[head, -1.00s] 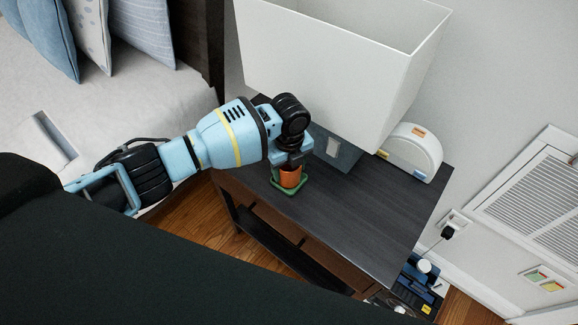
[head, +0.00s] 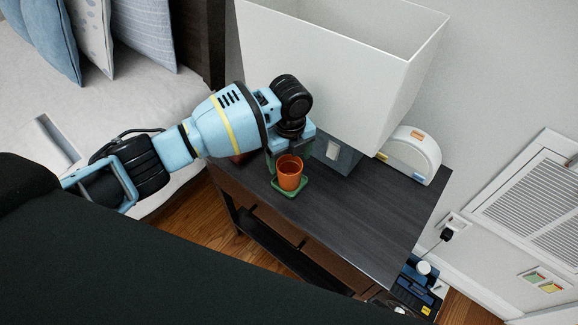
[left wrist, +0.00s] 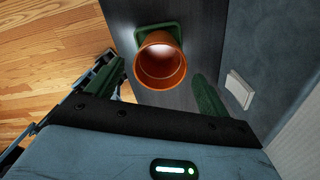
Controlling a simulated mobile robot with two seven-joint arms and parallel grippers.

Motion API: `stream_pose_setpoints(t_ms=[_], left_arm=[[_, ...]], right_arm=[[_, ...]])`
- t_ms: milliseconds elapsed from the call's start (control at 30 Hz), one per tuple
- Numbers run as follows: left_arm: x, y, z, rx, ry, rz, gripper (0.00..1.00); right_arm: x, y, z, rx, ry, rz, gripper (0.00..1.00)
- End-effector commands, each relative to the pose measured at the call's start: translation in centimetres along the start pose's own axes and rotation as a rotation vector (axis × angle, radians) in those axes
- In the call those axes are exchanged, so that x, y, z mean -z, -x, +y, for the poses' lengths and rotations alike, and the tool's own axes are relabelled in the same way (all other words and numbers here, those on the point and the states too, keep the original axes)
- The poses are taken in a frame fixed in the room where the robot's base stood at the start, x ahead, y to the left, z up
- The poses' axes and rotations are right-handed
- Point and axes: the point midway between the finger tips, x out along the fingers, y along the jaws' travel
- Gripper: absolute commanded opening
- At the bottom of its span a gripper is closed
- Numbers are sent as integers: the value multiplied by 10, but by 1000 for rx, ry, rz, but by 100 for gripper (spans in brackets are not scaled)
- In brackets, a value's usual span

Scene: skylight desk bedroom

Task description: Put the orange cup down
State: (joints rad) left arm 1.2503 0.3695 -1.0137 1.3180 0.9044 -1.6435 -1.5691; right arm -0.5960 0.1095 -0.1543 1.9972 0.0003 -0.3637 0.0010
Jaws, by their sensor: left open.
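The orange cup (head: 289,174) stands upright on a green square coaster (head: 291,189) on the dark nightstand (head: 345,215). In the left wrist view the cup (left wrist: 160,62) shows its open, empty-looking mouth, with the coaster (left wrist: 148,30) behind it. My left gripper (head: 281,156) is open and empty, just behind the cup in the head view. In the left wrist view its two green fingers (left wrist: 163,90) are spread wide, clear of the cup on either side. My right gripper is not in view.
A large white lampshade (head: 335,75) on a grey-blue base (head: 335,150) stands close behind the gripper. A white rounded object (head: 412,153) is at the back right. The nightstand's right part is clear. The bed (head: 110,110) is at left.

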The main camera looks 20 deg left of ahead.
Motion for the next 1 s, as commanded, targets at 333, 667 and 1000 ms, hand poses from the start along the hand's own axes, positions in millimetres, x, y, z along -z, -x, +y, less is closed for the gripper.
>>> stream_pose_setpoints(t_ms=[333, 667, 1000], left_arm=[[-1, 56, 0, 2, 1, -2, 80], [0, 64, 0, -1, 1, 0, 80], [4, 59, 0, 6, 7, 5, 80]], right_arm=[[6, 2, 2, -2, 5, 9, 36], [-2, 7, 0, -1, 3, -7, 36], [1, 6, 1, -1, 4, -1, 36]])
